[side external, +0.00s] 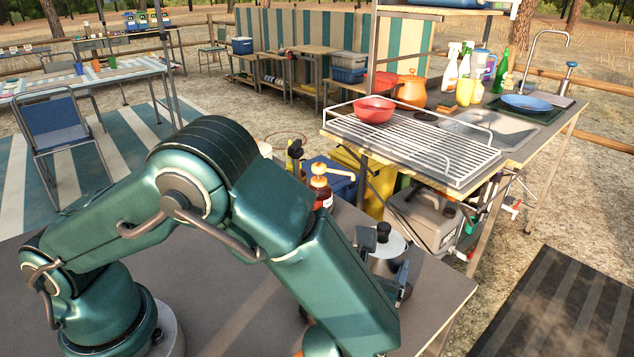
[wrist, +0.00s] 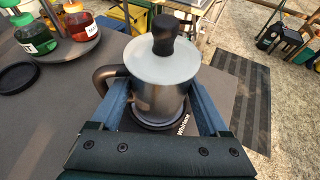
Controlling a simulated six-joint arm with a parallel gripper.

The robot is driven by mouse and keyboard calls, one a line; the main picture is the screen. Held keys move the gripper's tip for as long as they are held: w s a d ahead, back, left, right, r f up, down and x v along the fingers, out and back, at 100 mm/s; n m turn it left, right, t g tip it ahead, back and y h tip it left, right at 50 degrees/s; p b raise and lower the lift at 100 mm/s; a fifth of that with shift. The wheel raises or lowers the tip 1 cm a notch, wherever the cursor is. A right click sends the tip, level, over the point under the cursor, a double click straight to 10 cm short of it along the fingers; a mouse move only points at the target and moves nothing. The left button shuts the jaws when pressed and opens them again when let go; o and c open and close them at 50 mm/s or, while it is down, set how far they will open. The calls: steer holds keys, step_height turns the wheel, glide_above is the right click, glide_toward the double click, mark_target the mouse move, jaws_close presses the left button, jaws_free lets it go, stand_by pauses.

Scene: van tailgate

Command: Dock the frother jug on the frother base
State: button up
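The frother jug (wrist: 158,98) is a metal jug with a pale lid, a black knob and a dark handle at its left in the wrist view. In the side view its lid (side external: 384,246) shows beyond my forearm. My gripper (wrist: 160,103) has one finger along each side of the jug and appears shut on it. The frother base (wrist: 160,124) shows as a dark round rim directly below the jug, with a lettered dark plate at its right. The jug looks upright and roughly centred over the base. I cannot tell whether it rests on it or hangs slightly above.
A round tray (wrist: 66,46) with red (wrist: 79,22) and green (wrist: 33,33) bottles stands left of the jug. A black disc (wrist: 18,77) lies on the tabletop near it. The table edge is close at the right. A sink unit with a dish rack (side external: 420,140) stands beyond the table.

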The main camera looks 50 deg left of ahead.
steer(key=shift+o, duration=0.4)
steer(key=shift+s+r+n+g, duration=0.25)
steer(key=shift+r+n+g, duration=0.05)
steer(key=shift+n, duration=0.4)
steer(key=s+d+r+n+g, duration=0.1)
steer(key=n, duration=0.2)
steer(key=s+d+r+n+g+h, duration=0.1)
steer(key=r+n, duration=0.1)
steer(key=n, duration=0.1)
steer(key=s+d+r+n+g+h, duration=0.1)
steer(key=s+n, duration=0.1)
steer(key=n, duration=0.1)
steer(key=shift+r+g, duration=0.4)
steer(key=s+a+r+n+g+h, duration=0.1)
steer(key=s+a+r+n+h, duration=0.1)
steer(key=s+a+n, duration=0.4)
steer(key=s+a+r+n+g+h, duration=0.1)
steer(key=s+a+r+n, duration=0.2)
steer(key=n, duration=1.1)
steer(key=s+a, duration=0.3)
steer(key=s, duration=0.2)
steer(key=shift+s+a+r+n+h, duration=0.15)
steer(key=shift+a+r+n+h, duration=0.15)
steer(key=shift+a+r+h, duration=0.1)
